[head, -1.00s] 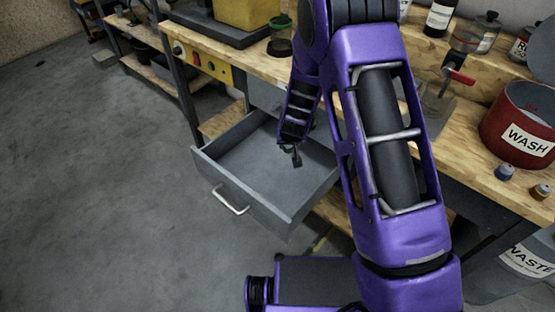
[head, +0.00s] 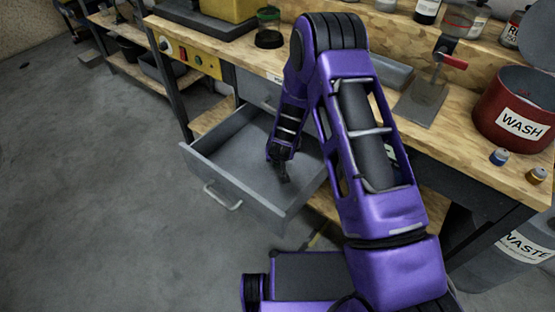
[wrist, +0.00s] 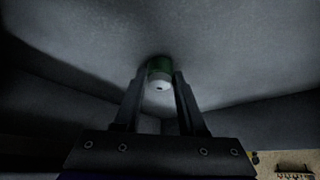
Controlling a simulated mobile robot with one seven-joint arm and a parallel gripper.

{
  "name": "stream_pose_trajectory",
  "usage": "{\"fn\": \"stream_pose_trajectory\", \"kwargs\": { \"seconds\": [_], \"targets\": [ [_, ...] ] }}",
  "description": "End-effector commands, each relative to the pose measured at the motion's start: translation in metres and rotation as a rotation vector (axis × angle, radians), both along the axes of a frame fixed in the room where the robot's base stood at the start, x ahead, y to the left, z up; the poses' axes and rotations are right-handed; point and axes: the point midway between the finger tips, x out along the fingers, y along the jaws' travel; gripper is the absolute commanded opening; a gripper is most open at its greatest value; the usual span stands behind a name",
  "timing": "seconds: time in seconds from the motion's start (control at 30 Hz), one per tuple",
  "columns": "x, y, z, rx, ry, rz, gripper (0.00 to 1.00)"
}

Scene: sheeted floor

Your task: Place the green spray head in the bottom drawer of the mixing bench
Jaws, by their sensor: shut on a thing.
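The green spray head (wrist: 159,72) shows in the wrist view between my fingertips, with a green part beyond a whitish part. My gripper (wrist: 160,85) is shut on it, over the grey drawer floor. In the head view my gripper (head: 284,178) points down inside the open drawer (head: 232,178), below the rim and near the middle. The spray head cannot be made out in the head view. I cannot tell whether it touches the drawer floor. The drawer is pulled out from the mixing bench (head: 398,105) and shows nothing else in it.
My arm covers part of the bench and the drawer's right side. A red WASH pot (head: 515,115), two small bottles (head: 500,156) and a clamp stand (head: 423,95) are on the bench. A WASTE bin (head: 515,245) stands at right. The floor at left is clear.

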Motion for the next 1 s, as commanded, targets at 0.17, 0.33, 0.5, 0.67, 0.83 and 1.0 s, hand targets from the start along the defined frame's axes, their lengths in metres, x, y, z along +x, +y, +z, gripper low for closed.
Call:
{"fn": "stream_pose_trajectory", "kwargs": {
  "seconds": [0.17, 0.33, 0.5, 0.67, 0.83, 1.0],
  "targets": [
    [0.0, 0.0, -0.004, 0.0, 0.0, 0.0, 0.0],
    [0.0, 0.0, -0.003, 0.0, 0.001, 0.0, 0.65],
    [0.0, 0.0, -0.003, 0.0, 0.001, 0.0, 0.7],
    [0.0, 0.0, -0.002, 0.0, 0.001, 0.0, 0.7],
    [-0.005, -0.001, 0.013, 0.0, -0.001, 0.0, 0.7],
    [-0.022, -0.002, 0.044, -0.001, -0.002, 0.002, 0.7]
  ]
}}
